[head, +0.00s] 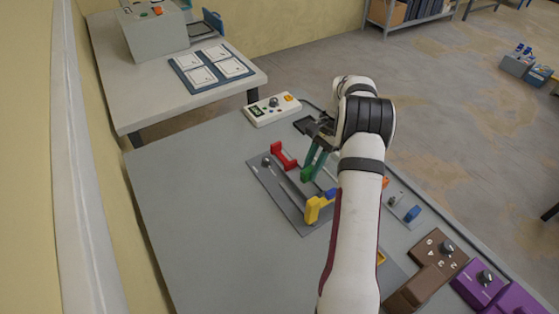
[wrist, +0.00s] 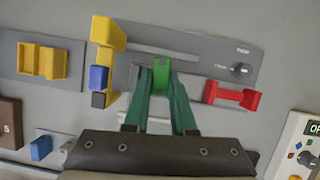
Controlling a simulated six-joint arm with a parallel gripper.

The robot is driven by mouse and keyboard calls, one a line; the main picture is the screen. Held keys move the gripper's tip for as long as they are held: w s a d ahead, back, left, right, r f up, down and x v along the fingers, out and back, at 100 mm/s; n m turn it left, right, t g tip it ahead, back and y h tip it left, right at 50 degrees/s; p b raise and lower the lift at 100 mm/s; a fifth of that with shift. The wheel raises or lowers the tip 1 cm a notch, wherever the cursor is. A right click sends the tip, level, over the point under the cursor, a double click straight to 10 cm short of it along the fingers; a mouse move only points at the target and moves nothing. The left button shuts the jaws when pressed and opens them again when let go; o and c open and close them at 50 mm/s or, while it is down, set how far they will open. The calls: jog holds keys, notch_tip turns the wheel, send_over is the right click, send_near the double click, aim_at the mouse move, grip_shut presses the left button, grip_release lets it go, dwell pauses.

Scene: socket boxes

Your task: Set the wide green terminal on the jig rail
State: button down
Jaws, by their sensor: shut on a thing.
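The green terminal (wrist: 161,77) is between the fingertips of my gripper (wrist: 162,88), which is shut on it. It also shows in the head view (head: 307,173), at the tip of my gripper (head: 312,165). The grey jig plate (head: 266,180) lies below, with a long rail (wrist: 185,53) along it. The green terminal is over the jig plate, between a yellow terminal and a red terminal. I cannot tell whether it touches the rail.
The red terminal (wrist: 232,96) and the yellow terminal (wrist: 106,40) flank my gripper. A blue block (wrist: 98,77) sits beside the yellow one. A knob (wrist: 240,70) stands on the plate. Brown (head: 437,255) and purple (head: 480,281) boxes stand right. The table's left side is clear.

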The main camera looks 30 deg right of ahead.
aim_at(310, 194)
jog(key=shift+s+d+f+m, duration=0.3)
jog(key=shift+d+f+m, duration=0.3)
jog(key=shift+d+f, duration=0.3)
jog(key=shift+f, duration=2.6)
jog(key=c, duration=0.5)
grip_release()
notch_tip(310, 194, up, 7)
